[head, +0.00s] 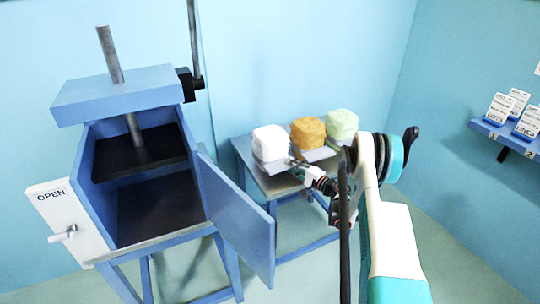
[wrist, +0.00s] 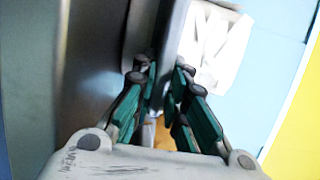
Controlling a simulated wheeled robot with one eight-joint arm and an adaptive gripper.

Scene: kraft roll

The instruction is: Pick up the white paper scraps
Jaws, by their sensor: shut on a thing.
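The white paper scraps (head: 270,142) form a blocky white heap on a thin grey tray (head: 277,166), at the left end of a small blue table. My gripper (head: 296,163) is at the tray's right front side, beside the heap. In the wrist view the fingers (wrist: 165,92) stand on either side of a grey edge, which looks like the tray's, and are shut on it. The white scraps (wrist: 212,45) show just beyond the fingers there. The exact contact is partly hidden, and I cannot tell whether the tray is clear of the table.
An orange heap (head: 307,133) and a pale green heap (head: 342,125) stand to the right on the table (head: 286,185). A blue press (head: 120,100) stands at left with its door (head: 235,215) swung open. A wall shelf (head: 508,135) holds small cards at right.

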